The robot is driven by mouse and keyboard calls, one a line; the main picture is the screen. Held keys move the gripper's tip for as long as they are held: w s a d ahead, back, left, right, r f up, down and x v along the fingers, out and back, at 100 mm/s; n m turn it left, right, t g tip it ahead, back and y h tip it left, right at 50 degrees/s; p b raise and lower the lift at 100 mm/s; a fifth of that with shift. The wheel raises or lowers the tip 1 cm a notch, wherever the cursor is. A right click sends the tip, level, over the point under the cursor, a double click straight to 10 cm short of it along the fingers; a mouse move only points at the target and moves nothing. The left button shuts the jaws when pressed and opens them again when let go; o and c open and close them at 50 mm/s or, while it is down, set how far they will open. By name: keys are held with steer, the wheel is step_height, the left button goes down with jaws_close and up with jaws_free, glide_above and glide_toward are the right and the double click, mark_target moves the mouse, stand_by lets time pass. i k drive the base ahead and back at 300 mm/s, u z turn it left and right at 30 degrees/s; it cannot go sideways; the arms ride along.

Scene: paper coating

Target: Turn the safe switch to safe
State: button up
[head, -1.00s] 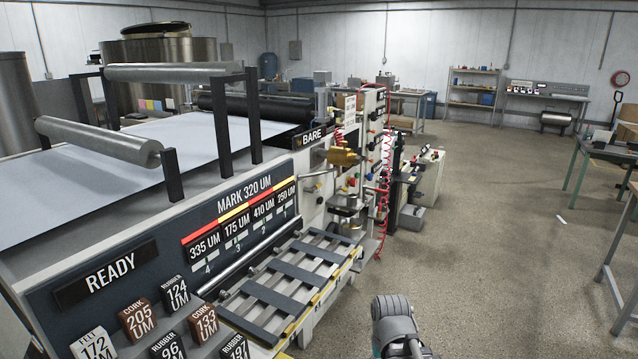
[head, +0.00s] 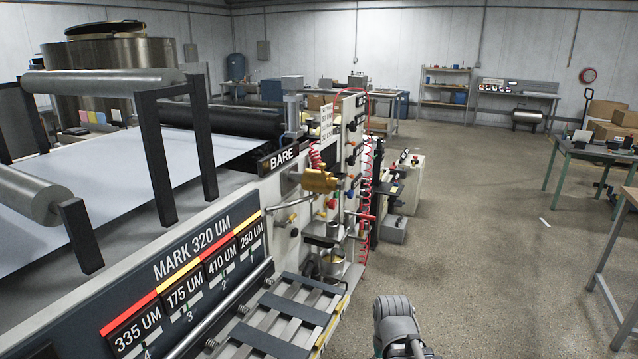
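The coating machine (head: 190,262) fills the left of the head view. Its end panel (head: 352,108) carries several small knobs, levers and coloured buttons, with a brass-coloured part (head: 320,181) in front. A red button (head: 332,204) sits just below the brass part. I cannot tell which of these controls is the safe switch; they are too small to read. A grey part of my own arm shows at the bottom centre. My gripper is not in view.
A slatted rack (head: 285,318) juts from the machine's front. Red coiled hoses hang by the panel. The floor (head: 480,240) right of the machine is open. A green-legged table (head: 590,152) with boxes stands at the right, shelves (head: 445,93) at the back.

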mark_target(332, 205)
steer(key=z, duration=0.35)
steer(key=i, duration=1.55)
steer(key=z, duration=0.4)
